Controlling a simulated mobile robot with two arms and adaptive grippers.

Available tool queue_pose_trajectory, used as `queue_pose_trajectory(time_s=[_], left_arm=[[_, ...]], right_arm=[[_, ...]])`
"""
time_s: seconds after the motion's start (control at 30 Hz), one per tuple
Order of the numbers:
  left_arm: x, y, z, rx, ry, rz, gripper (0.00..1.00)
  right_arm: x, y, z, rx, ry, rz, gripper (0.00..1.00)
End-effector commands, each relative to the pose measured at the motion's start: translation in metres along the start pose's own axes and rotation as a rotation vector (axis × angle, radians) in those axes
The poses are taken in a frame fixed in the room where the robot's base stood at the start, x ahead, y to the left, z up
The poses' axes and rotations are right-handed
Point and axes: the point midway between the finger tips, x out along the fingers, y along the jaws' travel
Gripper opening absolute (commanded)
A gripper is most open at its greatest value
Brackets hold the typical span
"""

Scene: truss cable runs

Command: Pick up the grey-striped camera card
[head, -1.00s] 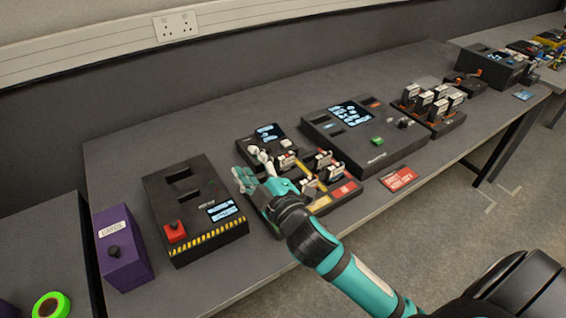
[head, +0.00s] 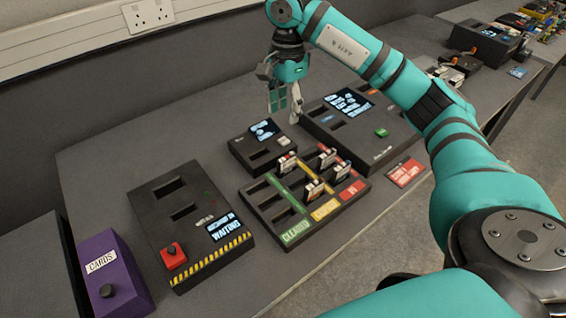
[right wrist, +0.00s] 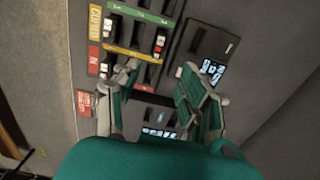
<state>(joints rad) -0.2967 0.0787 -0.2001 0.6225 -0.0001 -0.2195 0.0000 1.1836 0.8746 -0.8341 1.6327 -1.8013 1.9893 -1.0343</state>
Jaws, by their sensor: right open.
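Several small camera cards stand upright in a dark sorting tray (head: 268,209) with green, yellow and red strips. One card stands in the front (head: 314,190), one at the back left (head: 287,164), and others towards the right (head: 326,158). Their stripe colours are too small to tell, so I cannot single out the grey-striped one. My right gripper (head: 283,104) is open and empty, pointing down above and behind the tray. In the right wrist view my gripper (right wrist: 160,72) has its fingers apart, with the tray and its cards (right wrist: 161,42) beyond. My left gripper is out of view.
A small reader with a screen (head: 240,149) stands behind the tray. A larger dark console (head: 372,151) is at its right. At left are a black box with a red button (head: 172,256) and a purple box (head: 118,285). A red label (head: 405,172) lies right of the tray.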

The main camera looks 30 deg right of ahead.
Motion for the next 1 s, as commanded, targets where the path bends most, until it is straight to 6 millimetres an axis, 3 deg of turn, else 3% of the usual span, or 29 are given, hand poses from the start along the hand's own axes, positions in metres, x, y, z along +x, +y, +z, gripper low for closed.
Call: queue_pose_trajectory(time_s=[0.17, 0.5, 0.77, 1.0], left_arm=[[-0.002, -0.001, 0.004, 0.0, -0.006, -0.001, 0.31], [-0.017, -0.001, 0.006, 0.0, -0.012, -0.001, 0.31], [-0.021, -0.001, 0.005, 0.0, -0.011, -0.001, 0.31], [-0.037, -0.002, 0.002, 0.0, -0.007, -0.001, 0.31]], right_arm=[[0.025, 0.004, -0.006, 0.003, 0.021, 0.017, 0.42], [0.095, 0.004, -0.006, 0.003, 0.017, 0.014, 0.42], [0.119, 0.003, -0.007, 0.002, 0.017, 0.01, 0.42], [0.148, 0.001, -0.009, 0.003, 0.015, 0.015, 0.42]])
